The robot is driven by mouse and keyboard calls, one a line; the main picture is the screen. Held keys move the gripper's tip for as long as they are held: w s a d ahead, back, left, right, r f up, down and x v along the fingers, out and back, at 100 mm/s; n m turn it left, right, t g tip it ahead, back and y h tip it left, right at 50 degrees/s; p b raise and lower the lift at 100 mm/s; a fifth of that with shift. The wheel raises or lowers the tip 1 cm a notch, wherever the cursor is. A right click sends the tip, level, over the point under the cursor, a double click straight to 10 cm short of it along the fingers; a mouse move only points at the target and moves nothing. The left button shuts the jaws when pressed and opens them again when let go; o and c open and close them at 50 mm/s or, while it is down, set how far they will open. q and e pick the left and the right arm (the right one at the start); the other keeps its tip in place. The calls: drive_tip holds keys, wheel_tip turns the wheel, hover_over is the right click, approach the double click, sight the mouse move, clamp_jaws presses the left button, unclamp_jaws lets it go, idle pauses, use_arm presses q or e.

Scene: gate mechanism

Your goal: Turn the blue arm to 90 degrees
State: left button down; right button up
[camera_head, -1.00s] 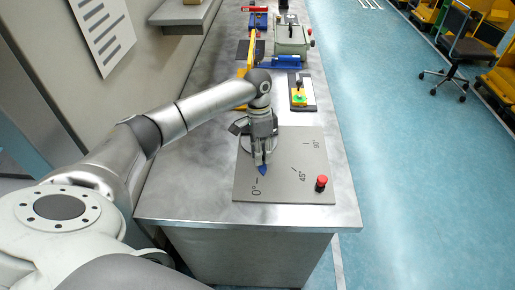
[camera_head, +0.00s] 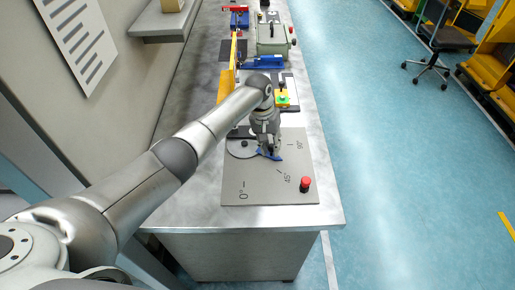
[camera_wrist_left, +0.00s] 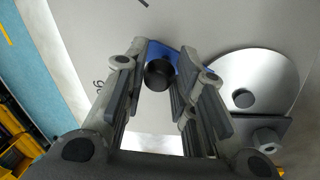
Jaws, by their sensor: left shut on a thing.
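The blue arm (camera_head: 277,158) lies on a grey plate (camera_head: 262,190) marked 0°, 45° and 90°. It extends right from a round metal disc (camera_head: 240,150), and its tip lies between the 45° and 90° marks. My left gripper (camera_head: 269,153) is over the blue arm and hides part of it. In the left wrist view the gripper (camera_wrist_left: 160,85) is shut around a black knob (camera_wrist_left: 160,74) on the blue arm (camera_wrist_left: 188,62). The disc (camera_wrist_left: 250,78) shows at the right there. My right gripper is not in view.
A red button (camera_head: 305,184) stands at the plate's near right corner. Behind the plate are a small yellow-and-green device (camera_head: 283,98), a blue part (camera_head: 262,62), a yellow upright part (camera_head: 227,85) and a green-grey box (camera_head: 272,40). The near bench edge is clear.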

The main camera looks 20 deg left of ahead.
use_arm(q)
drive_tip(key=w+n+b, duration=0.1)
drive_tip(key=w+n, duration=0.2)
drive_tip(key=shift+d+f+t, duration=0.1)
drive_tip(key=shift+t, duration=0.3)
drive_tip(key=shift+w+a+n+b, duration=0.25)
drive_tip(key=shift+w+n+b, duration=0.35)
drive_tip(key=shift+w+n, duration=0.65)
drive_tip(key=shift+s, duration=0.15)
drive_tip(key=c, duration=1.2)
unclamp_jaws()
drive_tip(key=v, duration=1.2)
drive_tip(key=shift+s+d, duration=0.1)
drive_tip(key=shift+s, duration=0.1)
